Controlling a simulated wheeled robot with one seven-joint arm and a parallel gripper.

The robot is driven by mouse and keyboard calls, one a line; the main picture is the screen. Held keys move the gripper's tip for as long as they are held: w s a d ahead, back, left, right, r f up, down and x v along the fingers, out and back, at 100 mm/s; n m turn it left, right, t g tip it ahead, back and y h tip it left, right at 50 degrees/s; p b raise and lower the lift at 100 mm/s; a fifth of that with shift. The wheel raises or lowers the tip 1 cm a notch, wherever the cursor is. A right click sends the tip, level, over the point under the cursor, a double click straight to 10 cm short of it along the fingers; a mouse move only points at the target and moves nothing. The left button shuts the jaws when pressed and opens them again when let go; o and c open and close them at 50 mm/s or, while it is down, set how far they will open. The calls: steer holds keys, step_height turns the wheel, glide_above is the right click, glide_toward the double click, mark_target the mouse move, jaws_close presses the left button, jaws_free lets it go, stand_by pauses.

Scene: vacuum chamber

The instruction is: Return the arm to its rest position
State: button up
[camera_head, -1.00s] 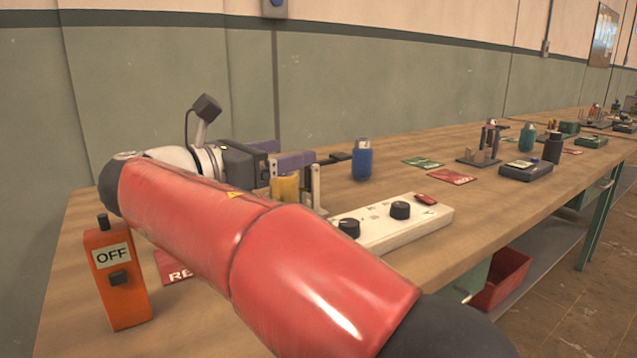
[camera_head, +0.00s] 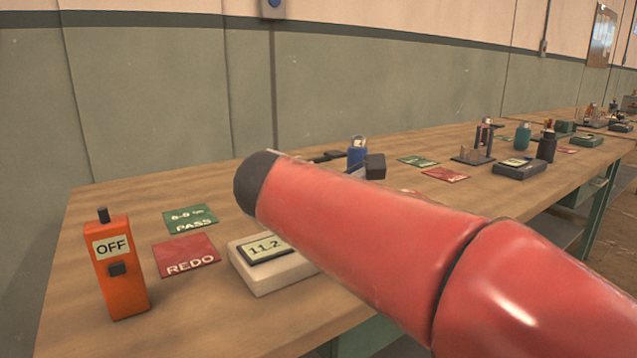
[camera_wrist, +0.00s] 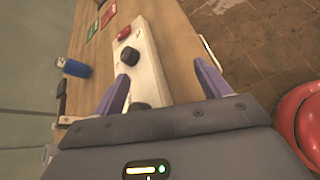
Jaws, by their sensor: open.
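My red arm crosses the lower right of the head view, over the front of the bench, and hides the end of itself there. My gripper (camera_wrist: 163,92) shows in the wrist view with its two purple fingers apart and nothing between them. It is above a white control box with black knobs (camera_wrist: 147,68), which lies below the fingers. In the head view the fingers are hidden behind the arm.
The wooden bench (camera_head: 110,235) holds an orange device reading OFF (camera_head: 120,275), a green PASS card (camera_head: 190,218), a red REDO card (camera_head: 187,255) and a white meter reading 11.2 (camera_head: 275,272). A blue bottle (camera_head: 357,151) stands behind the arm; it also shows in the wrist view (camera_wrist: 76,68).

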steer(key=s+d+f+m+g+y, duration=0.3)
steer(key=s+d+f+m+y, duration=0.2)
steer(key=s+d+f+m, duration=0.5)
steer(key=s+a+f+m+y+b, duration=0.1)
steer(key=s+f+m+y+b, duration=0.1)
steer(key=s+f+m, duration=0.2)
steer(key=s+a+f+m+y+b, duration=0.2)
steer(key=s+f+m, duration=0.3)
steer(key=f, duration=0.5)
steer(key=shift+m+t+y, duration=0.3)
steer(key=shift+m+t, duration=0.1)
steer(key=shift+m, duration=0.3)
